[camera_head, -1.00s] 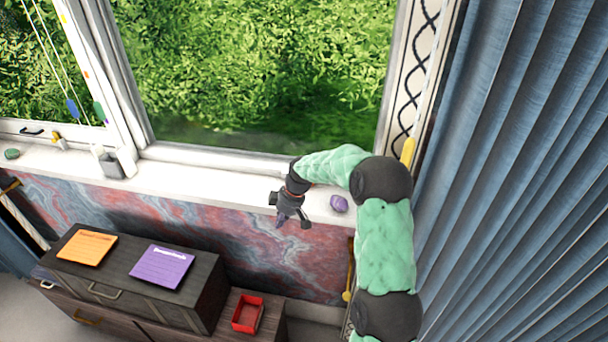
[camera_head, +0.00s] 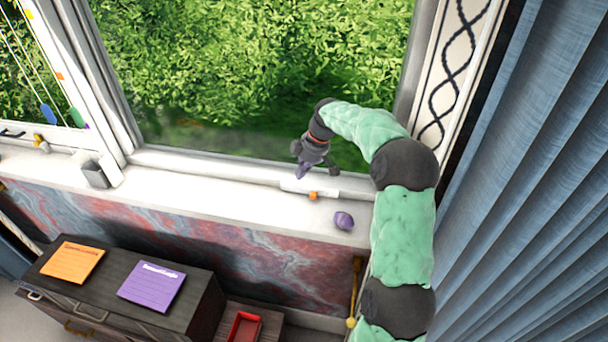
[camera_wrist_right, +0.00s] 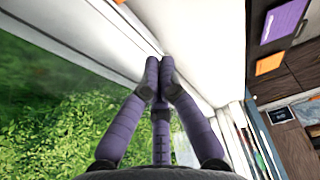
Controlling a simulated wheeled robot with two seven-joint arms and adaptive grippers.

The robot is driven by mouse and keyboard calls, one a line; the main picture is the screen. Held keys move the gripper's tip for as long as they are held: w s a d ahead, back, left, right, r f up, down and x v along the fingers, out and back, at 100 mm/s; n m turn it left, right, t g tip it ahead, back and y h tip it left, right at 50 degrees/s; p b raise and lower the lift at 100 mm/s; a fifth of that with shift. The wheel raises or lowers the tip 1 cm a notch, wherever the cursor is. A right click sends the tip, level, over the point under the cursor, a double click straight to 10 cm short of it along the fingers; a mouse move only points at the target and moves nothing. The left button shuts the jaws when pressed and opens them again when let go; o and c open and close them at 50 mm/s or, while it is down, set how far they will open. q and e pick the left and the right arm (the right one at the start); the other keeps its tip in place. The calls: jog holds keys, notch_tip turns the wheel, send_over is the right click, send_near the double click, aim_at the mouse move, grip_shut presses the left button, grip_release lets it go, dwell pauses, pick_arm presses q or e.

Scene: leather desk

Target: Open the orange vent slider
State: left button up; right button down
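The small orange vent slider (camera_head: 313,196) sits on a white vent strip (camera_head: 295,187) along the lower window frame, right of the middle. My right gripper (camera_head: 302,174) is just above and left of the slider in the head view, apart from it in the picture. Its purple fingers point downward. In the right wrist view its fingertips (camera_wrist_right: 160,65) are together, with nothing seen between them, near the white frame. The slider cannot be made out in that view. My left gripper is in neither view.
A purple lump (camera_head: 344,220) lies on the white sill (camera_head: 230,205). A cabinet (camera_head: 190,300) with orange (camera_head: 72,262) and purple (camera_head: 151,286) cards stands below, beside a red tray (camera_head: 243,328). Blue curtains (camera_head: 530,200) hang at the right. The sill's middle is clear.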

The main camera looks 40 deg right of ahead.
aim_at(299, 192)
jog(key=b+x, duration=0.2)
jog(key=x, duration=0.6)
jog(key=shift+f, duration=0.15)
jog(key=shift+s+d+b, duration=0.6)
jog(key=shift+s+d, duration=0.35)
jog(key=shift+s, duration=0.25)
jog(key=shift+s+d, duration=0.25)
jog(key=shift+s, duration=0.05)
